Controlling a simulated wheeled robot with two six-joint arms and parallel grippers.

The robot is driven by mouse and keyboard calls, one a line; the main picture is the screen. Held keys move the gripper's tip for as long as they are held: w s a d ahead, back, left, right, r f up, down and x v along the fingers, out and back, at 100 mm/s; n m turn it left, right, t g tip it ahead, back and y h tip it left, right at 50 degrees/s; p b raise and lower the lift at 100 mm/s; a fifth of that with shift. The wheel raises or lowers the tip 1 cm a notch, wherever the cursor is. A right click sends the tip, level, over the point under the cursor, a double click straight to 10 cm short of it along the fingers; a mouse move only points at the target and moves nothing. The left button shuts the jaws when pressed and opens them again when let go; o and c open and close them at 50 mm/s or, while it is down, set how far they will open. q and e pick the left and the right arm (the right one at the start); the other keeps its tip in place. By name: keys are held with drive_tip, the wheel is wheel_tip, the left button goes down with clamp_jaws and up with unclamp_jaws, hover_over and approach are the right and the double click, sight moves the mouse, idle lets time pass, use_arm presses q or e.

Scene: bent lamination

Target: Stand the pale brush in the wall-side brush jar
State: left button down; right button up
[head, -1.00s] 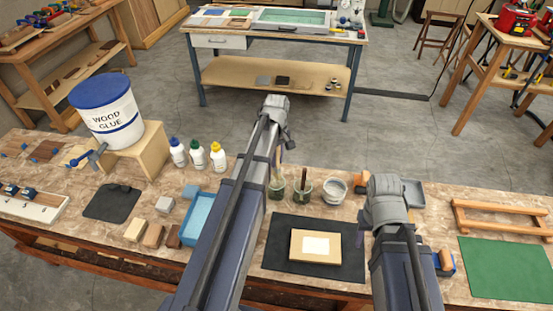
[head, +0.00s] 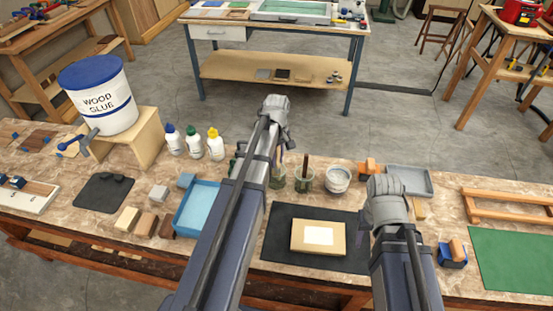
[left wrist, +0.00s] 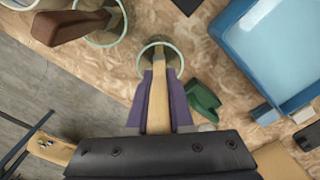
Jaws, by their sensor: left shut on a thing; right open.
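My left gripper (left wrist: 160,100) has purple fingers shut on the pale brush (left wrist: 159,105) in the left wrist view. The brush's far end shows inside the rim of a glass jar (left wrist: 176,60); I cannot tell how deep it is. In the head view this jar (head: 277,182) stands below my left gripper (head: 281,160), partly hidden by my arm. A second jar (head: 305,183) to its right holds a dark brown brush (head: 305,162); it also shows in the left wrist view (left wrist: 104,38). My right gripper (head: 385,228) is open, mostly hidden by its arm, beside the black mat.
A whitish pot (head: 338,180) stands right of the jars. A blue tray (head: 197,207) and glue bottles (head: 195,145) are to the left. A black mat (head: 280,240) holds a pale block (head: 318,238). A small green object (left wrist: 201,98) lies close to the jar.

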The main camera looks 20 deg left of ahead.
use_arm(q)
drive_tip(key=shift+f, duration=0.15)
drive_tip(key=c, duration=0.7)
unclamp_jaws()
drive_tip(key=shift+c, duration=0.2)
wheel_tip(320, 180, up, 8)
drive_tip(key=p, duration=0.8)
drive_tip(key=shift+f, duration=0.1)
drive_tip(key=shift+s, duration=0.1)
